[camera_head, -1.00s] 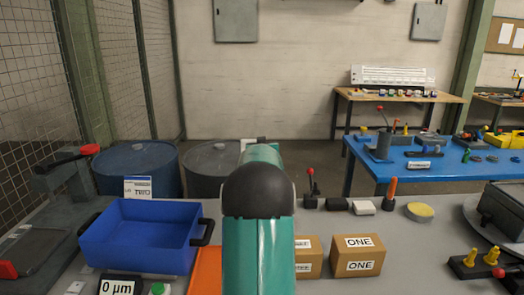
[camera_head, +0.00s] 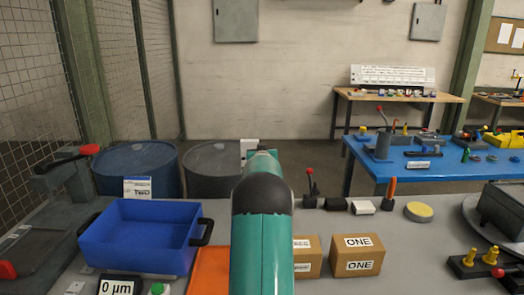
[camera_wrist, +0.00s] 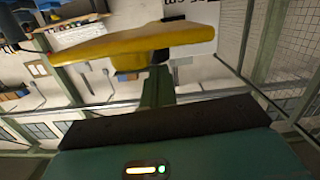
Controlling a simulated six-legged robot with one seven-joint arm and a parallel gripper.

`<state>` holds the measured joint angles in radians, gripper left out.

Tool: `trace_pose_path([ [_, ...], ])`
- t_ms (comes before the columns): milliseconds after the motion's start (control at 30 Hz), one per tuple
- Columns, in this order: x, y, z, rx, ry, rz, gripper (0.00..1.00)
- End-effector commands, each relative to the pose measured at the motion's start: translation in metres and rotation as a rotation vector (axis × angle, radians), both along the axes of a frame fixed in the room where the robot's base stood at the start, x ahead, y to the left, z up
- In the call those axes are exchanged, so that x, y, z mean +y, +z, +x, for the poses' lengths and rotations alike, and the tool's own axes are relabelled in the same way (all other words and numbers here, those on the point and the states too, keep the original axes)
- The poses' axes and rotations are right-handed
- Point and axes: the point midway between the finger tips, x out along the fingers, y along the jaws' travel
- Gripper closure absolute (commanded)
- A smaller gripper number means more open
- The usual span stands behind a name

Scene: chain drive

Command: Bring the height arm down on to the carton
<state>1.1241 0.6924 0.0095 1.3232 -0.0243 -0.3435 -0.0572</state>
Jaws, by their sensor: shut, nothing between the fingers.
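Two brown cartons stand on the grey bench in the head view. One (camera_head: 357,255) is labelled ONE. The other (camera_head: 308,257) is partly hidden by my teal arm, which covers the middle of the picture. In the wrist view, the dark bar and teal body of my gripper (camera_wrist: 165,122) fill the lower part; it is shut and empty. A broad yellow piece (camera_wrist: 140,43) hangs close in front of it. I cannot tell whether this is the height arm, or whether the gripper touches it. In the head view my gripper is hidden behind my arm.
A blue bin (camera_head: 140,240) and an orange tray (camera_head: 210,270) are left of my arm. A display reading 0 µm (camera_head: 119,286) stands in front. A red-knobbed lever (camera_head: 310,185) and a yellow-topped disc (camera_head: 419,211) sit behind the cartons.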

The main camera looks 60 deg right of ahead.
Motion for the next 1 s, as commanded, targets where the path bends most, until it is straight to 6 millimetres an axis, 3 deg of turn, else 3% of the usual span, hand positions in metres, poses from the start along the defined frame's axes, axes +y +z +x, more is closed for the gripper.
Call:
trace_pose_path([
  [167, 0.000, -0.033, 0.001, 0.004, 0.002, 0.006, 1.00],
  [400, 0.000, -0.105, 0.001, 0.005, 0.002, 0.006, 1.00],
  [533, 0.000, -0.134, 0.001, 0.003, 0.001, 0.005, 1.00],
  [700, 0.000, -0.149, 0.000, 0.002, 0.000, 0.001, 1.00],
  [1000, 0.000, -0.149, 0.000, 0.000, 0.000, 0.001, 1.00],
])
